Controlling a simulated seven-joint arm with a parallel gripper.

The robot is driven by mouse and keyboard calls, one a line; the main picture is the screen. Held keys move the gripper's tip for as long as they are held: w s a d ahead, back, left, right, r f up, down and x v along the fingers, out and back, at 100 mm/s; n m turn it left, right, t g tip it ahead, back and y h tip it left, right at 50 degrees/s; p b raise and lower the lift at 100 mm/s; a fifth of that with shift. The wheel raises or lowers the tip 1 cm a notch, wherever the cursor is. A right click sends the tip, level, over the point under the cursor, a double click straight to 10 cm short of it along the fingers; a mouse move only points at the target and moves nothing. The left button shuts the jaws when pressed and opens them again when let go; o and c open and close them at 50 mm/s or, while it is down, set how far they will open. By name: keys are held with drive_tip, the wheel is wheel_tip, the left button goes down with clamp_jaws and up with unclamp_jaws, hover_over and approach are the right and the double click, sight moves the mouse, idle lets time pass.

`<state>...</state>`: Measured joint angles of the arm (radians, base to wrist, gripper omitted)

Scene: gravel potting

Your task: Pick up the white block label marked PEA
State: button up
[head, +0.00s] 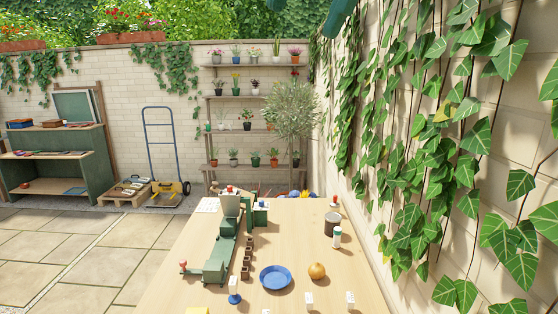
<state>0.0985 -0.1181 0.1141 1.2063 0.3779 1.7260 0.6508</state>
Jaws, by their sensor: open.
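Small white upright blocks stand near the front edge of the table: one (309,298) right of centre and another (350,299) further right. Each carries a small mark that is too small to read, so I cannot tell which one says PEA. A third white piece (234,284) with a blue base stands to the left of the blue dish. My gripper cannot be made out in this view.
A blue dish (275,278) and an orange ball (316,270) lie behind the blocks. A green machine (222,250) and a row of brown pots (247,258) stand at left. A dark can (331,224) and white-capped bottle (337,238) stand back right. The wooden table (290,225) is clear at centre back.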

drive_tip(key=w+d+f+m+g+y, duration=0.15)
drive_tip(key=w+m+g+y, duration=0.35)
drive_tip(key=w+m+y, duration=0.9)
drive_tip(key=w+f+n+h, duration=0.1)
drive_tip(key=f, duration=2)
drive_tip(key=w+f+n+h, duration=0.1)
drive_tip(key=f+h, duration=0.1)
drive_tip(key=f, duration=2)
drive_tip(key=w+f+h, duration=0.1)
drive_tip(key=w+f, duration=0.1)
drive_tip(key=f, duration=2)
drive_tip(key=shift+a+f+n+h, duration=0.1)
drive_tip(key=shift+a+n+h, duration=0.05)
drive_tip(key=shift+n+h, duration=0.25)
drive_tip(key=shift+a+f, duration=0.15)
drive_tip(key=shift+f, duration=0.15)
drive_tip(key=x, duration=0.4)
drive_tip(key=shift+a+f, duration=0.1)
drive_tip(key=shift+a, duration=0.2)
drive_tip(key=shift+t, duration=0.3)
drive_tip(key=x, duration=0.5)
drive_tip(key=shift+s+a, duration=0.25)
drive_tip(key=shift+a, duration=0.15)
drive_tip(key=c, duration=1)
